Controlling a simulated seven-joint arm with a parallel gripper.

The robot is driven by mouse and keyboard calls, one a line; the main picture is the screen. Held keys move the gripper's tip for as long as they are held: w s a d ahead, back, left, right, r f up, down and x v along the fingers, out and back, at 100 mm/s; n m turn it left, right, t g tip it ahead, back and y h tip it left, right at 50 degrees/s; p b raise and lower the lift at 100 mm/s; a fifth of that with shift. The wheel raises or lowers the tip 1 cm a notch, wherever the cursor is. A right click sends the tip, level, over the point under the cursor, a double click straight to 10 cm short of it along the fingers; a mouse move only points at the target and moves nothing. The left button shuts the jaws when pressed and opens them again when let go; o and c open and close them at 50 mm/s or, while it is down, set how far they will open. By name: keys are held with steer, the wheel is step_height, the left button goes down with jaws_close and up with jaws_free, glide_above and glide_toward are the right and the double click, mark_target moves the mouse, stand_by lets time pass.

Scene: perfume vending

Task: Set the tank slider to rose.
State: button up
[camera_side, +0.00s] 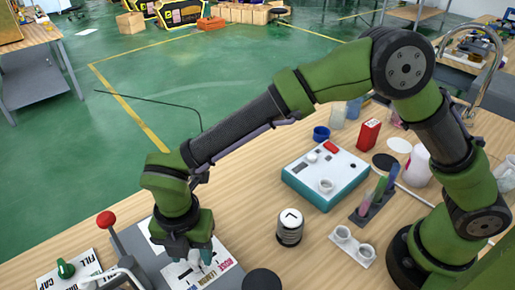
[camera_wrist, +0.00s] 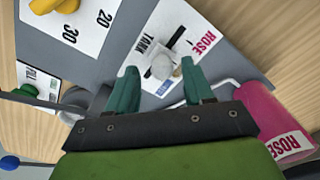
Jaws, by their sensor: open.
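The tank slider has a pale grey knob (camera_wrist: 163,66) on a white plate marked TANK (camera_wrist: 150,42). The word ROSE (camera_wrist: 203,42) is at the plate's upper right in the wrist view, and the knob stands away from it, toward a blue label. A dark slot shows near the knob. My gripper (camera_wrist: 159,74) is open, with one teal finger on each side of the knob; I cannot tell whether they touch it. In the side view my gripper (camera_side: 190,252) is low over the plate (camera_side: 215,275) and partly hides the knob.
A pink ROSE cylinder (camera_wrist: 268,108) is close right of my fingers in the wrist view. A yellow dial (camera_wrist: 45,5) and a green knob (camera_side: 65,268) are nearby. A red-ended lever (camera_side: 106,218) rises beside my wrist. A jar (camera_side: 290,227) stands to the right.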

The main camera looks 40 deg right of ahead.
jaws_close()
steer(key=shift+w, duration=0.1)
stand_by(0.3)
steer(key=shift+w+d, duration=0.1)
steer(key=shift+d, duration=2.2)
steer(key=shift+c, duration=1)
jaws_free()
steer(key=shift+o, duration=1)
steer(key=shift+a, duration=0.1)
